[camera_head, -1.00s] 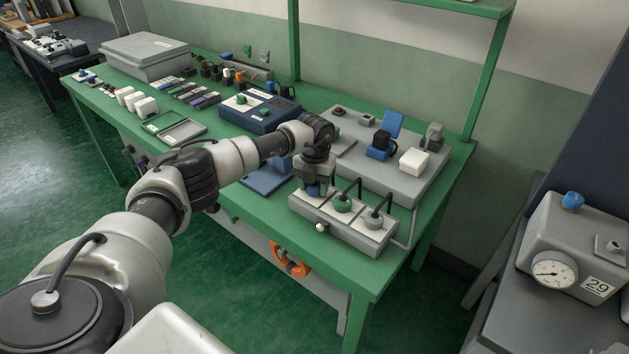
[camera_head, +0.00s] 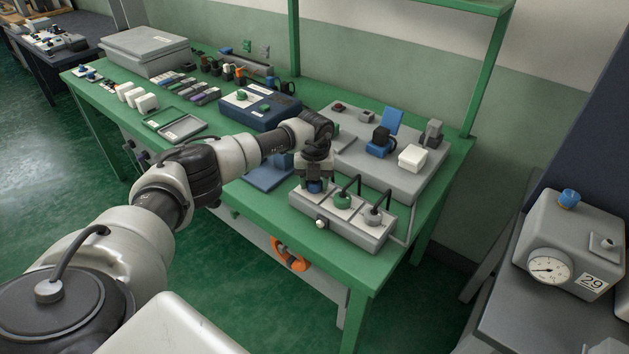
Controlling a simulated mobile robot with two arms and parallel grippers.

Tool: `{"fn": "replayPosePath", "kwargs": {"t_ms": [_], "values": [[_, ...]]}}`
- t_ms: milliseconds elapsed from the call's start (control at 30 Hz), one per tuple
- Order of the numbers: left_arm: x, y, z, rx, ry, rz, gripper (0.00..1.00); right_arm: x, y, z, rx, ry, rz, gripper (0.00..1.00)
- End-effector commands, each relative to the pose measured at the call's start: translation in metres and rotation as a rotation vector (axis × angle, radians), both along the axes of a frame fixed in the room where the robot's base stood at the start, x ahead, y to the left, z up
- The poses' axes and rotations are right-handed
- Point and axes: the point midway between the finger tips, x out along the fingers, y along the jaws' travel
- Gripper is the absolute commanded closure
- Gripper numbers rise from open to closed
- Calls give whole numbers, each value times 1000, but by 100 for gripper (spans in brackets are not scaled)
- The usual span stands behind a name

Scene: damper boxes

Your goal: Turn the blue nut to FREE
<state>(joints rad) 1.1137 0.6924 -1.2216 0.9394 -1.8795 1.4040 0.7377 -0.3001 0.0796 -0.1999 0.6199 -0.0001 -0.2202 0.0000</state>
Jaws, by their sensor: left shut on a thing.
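The grey damper box (camera_head: 345,229) stands near the front right of the green bench, with a row of nuts on its top. The blue nut (camera_head: 314,187) is the leftmost one. My left gripper (camera_head: 315,182) points down over it and is shut on it; the fingers hide much of the nut and the marks around it. The green nut (camera_head: 342,200) and the grey nut (camera_head: 373,215) stand to its right, each with a dark lever rising from it. A white round knob (camera_head: 321,223) is on the box's front face. My right gripper is out of view.
Behind the box lies a grey panel (camera_head: 345,150) with blue, white and grey parts. A dark blue case (camera_head: 250,115) stands left of it. A gauge box (camera_head: 560,238) with a blue knob (camera_head: 569,198) sits at right. Orange clamp (camera_head: 290,254) hangs under the bench.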

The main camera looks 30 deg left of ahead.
Motion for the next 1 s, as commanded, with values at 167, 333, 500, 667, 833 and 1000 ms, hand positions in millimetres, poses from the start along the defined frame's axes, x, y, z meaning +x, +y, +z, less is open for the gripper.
{"fn": "replayPosePath", "kwargs": {"t_ms": [167, 333, 500, 667, 833, 1000], "values": [[1, 1, 1, 1, -3, 3, 41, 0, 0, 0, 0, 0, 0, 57], [0, 0, 1, 0, -1, 2, 27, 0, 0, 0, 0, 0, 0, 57], [0, 0, 1, 0, -1, 1, 27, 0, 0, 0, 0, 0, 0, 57], [1, 0, 12, -1, -3, 0, 27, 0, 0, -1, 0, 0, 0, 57], [1, 1, 45, -1, -5, 0, 27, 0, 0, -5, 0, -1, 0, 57], [1, 1, 78, 0, -6, 2, 27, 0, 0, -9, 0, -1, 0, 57]]}}
